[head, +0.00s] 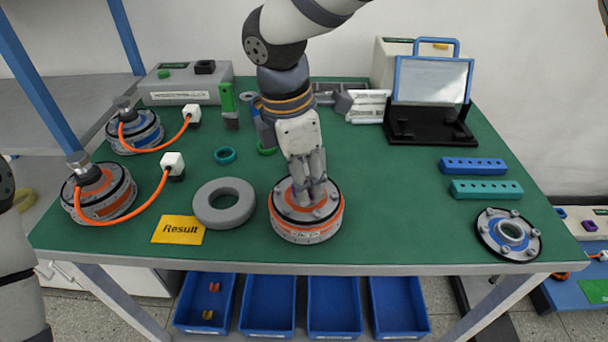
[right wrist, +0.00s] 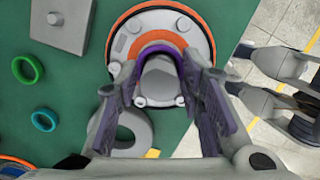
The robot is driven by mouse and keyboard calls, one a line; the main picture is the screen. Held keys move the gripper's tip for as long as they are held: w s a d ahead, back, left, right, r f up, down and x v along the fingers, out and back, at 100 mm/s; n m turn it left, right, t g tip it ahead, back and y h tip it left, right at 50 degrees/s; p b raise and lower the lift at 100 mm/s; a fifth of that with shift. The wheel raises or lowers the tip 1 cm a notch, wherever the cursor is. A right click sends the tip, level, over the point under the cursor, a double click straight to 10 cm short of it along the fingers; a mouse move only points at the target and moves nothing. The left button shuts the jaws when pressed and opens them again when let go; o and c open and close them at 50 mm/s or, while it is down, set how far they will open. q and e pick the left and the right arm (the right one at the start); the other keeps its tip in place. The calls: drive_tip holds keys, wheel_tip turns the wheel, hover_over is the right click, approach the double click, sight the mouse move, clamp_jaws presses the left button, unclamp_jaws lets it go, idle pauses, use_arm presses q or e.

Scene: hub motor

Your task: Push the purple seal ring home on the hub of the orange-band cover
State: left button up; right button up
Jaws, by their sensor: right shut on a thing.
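The orange-band cover (head: 306,233) lies on the green table at front centre, on a round motor body with bolts around its top. It also shows in the right wrist view (right wrist: 202,40). My right gripper (head: 308,192) points down at the middle of the cover. The purple seal ring (right wrist: 181,62) shows as an arc between its fingers, around the grey hub (right wrist: 160,78). The gripper is shut on this ring; the fingers hide part of it. I cannot tell how far down on the hub the ring sits. My left gripper is out of view.
A grey ring (head: 224,222) and yellow Result card (head: 178,230) lie left of the cover. Two cabled motors (head: 103,195) (head: 135,133) stand further left. A teal ring (head: 225,156) lies behind. A loose flange (head: 508,248) and bolt blocks (head: 486,190) lie right; table between is clear.

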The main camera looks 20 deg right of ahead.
drive_tip(key=shift+f, duration=0.3)
drive_tip(key=o, duration=0.9)
drive_tip(key=shift+c, duration=0.2)
drive_tip(key=shift+r, duration=0.1)
drive_tip(key=shift+r, duration=0.1)
wheel_tip(320, 180, up, 12)
drive_tip(key=a, duration=0.2)
drive_tip(key=shift+s+d+f, duration=0.1)
drive_tip(key=shift+f, duration=0.1)
